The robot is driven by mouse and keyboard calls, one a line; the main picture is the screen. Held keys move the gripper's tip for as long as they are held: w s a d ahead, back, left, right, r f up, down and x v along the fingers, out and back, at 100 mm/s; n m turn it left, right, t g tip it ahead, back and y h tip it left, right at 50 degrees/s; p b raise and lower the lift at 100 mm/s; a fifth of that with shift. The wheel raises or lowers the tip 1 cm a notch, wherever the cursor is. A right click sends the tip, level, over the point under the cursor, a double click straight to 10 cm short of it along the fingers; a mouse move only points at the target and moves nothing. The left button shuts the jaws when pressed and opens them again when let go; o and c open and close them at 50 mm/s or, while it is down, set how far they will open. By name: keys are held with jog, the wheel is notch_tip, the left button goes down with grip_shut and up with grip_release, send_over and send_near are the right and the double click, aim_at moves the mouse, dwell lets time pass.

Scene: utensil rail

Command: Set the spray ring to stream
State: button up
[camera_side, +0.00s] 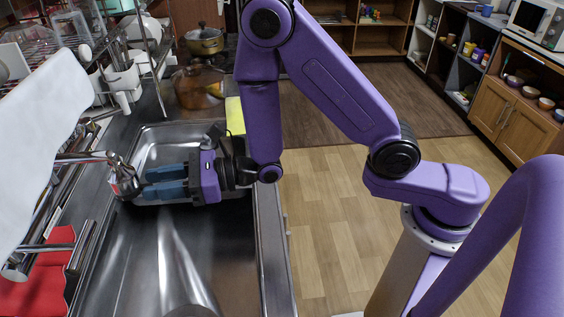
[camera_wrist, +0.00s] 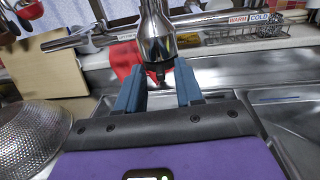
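The chrome spray head (camera_side: 122,172) hangs from the end of the faucet spout over the sink, with a red and white band (camera_side: 125,187) near its lower end. In the wrist view the spray head (camera_wrist: 157,35) hangs down, shiny, with a dark lower tip; I cannot read a ring setting. My gripper (camera_side: 147,182) is level, its blue fingers pointing left at the spray head's lower part. In the wrist view my gripper (camera_wrist: 161,70) is open, with one finger on either side of the head's lower end. I cannot tell whether either finger touches it.
The steel sink (camera_side: 150,265) lies below. A colander (camera_wrist: 30,140) and a wooden board (camera_wrist: 45,65) are at left in the wrist view. The faucet bar (camera_wrist: 235,22) carries WARM and COLD labels. A red cloth (camera_side: 45,285) hangs near the faucet; pots (camera_side: 205,40) stand behind.

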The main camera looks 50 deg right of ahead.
jog(key=shift+w+d+n+g+y, duration=0.6)
jog(key=shift+w+n+g+y, duration=1.6)
jog(key=shift+n+g, duration=4.4)
jog(key=w+d+m+g+h, duration=0.1)
jog(key=w+d+m+g, duration=0.3)
jog(key=d, duration=1.3)
jog(key=s+a+r+n+g+h, duration=0.1)
jog(key=s+a+n+h, duration=0.3)
jog(key=s, duration=0.3)
jog(key=s+a+r+n+g+h, duration=0.1)
jog(key=s+n+g+h, duration=0.1)
jog(key=s+n+h, duration=0.35)
jog(key=s+d+n+t+h, duration=0.2)
jog(key=s+n, duration=0.4)
jog(key=s, duration=0.3)
jog(key=s+d+n+t+h, duration=0.2)
jog(key=s+d+n+h, duration=0.3)
jog(key=s, duration=0.5)
jog(key=shift+d+n+t, duration=0.3)
jog(key=shift+d+n, duration=0.25)
jog(key=shift+n, duration=0.3)
